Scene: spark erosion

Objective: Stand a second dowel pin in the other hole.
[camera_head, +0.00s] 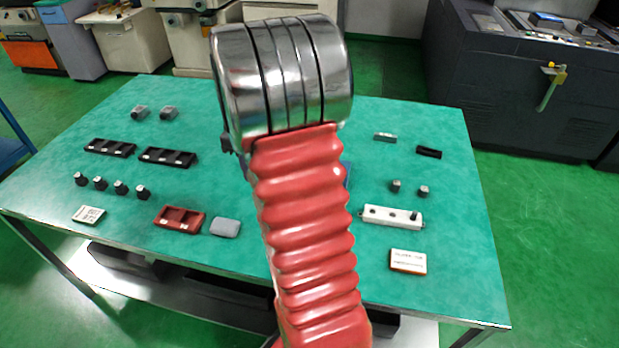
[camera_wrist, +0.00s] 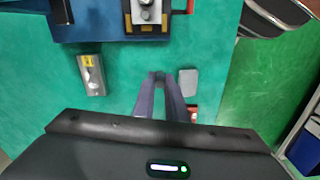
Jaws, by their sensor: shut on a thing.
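In the wrist view my gripper (camera_wrist: 158,77) points at the green table. Its two fingers come together at the tips on something small that they mostly hide, so I cannot tell what it is. Ahead, at the top edge, a grey block (camera_wrist: 147,14) with round marks sits on a blue and yellow fixture (camera_wrist: 85,24); the picture cuts it off, and I cannot tell which mark is an empty hole. In the head view a white strip (camera_head: 392,217) with small dark spots lies at the right; I cannot tell whether they are pins or holes. My arm hides the gripper there.
A silver block with a yellow label (camera_wrist: 92,76) lies left of the fingers and a grey pad (camera_wrist: 188,82) right of them. A red tray (camera_head: 180,218), black trays (camera_head: 167,157) and small dark-topped parts stand on the left of the table (camera_head: 310,283). A white card (camera_head: 408,262) lies front right.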

